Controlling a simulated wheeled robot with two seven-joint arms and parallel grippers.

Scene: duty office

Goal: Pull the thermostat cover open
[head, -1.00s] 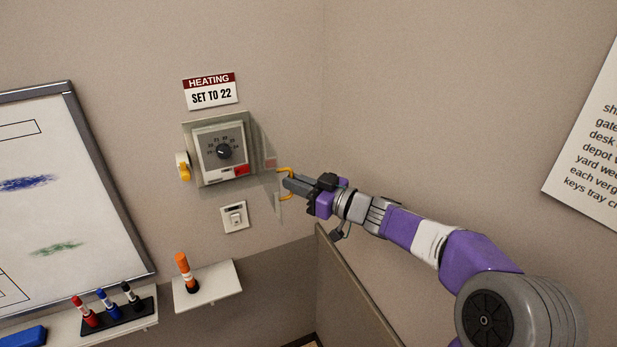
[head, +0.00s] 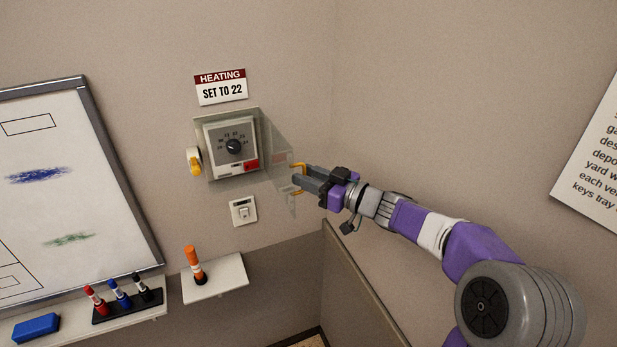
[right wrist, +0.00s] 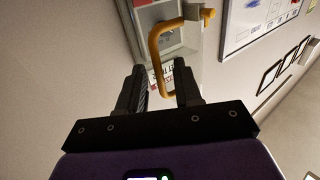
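The thermostat (head: 231,148) is a pale box with a grey dial face and a red label on the wall. Its clear cover (head: 279,160) stands swung out at the thermostat's right side, with a yellow handle (head: 298,166) at its outer edge. My right gripper (head: 299,181) is at this handle. In the right wrist view the handle (right wrist: 154,48) runs down between the fingers of the right gripper (right wrist: 160,82), which stand apart with a visible gap. I cannot tell whether a finger touches it. My left gripper is not in view.
A yellow catch (head: 195,163) sits left of the thermostat. A sign (head: 221,87) reads "HEATING SET TO 22". A grey panel (head: 358,290) stands below my right arm.

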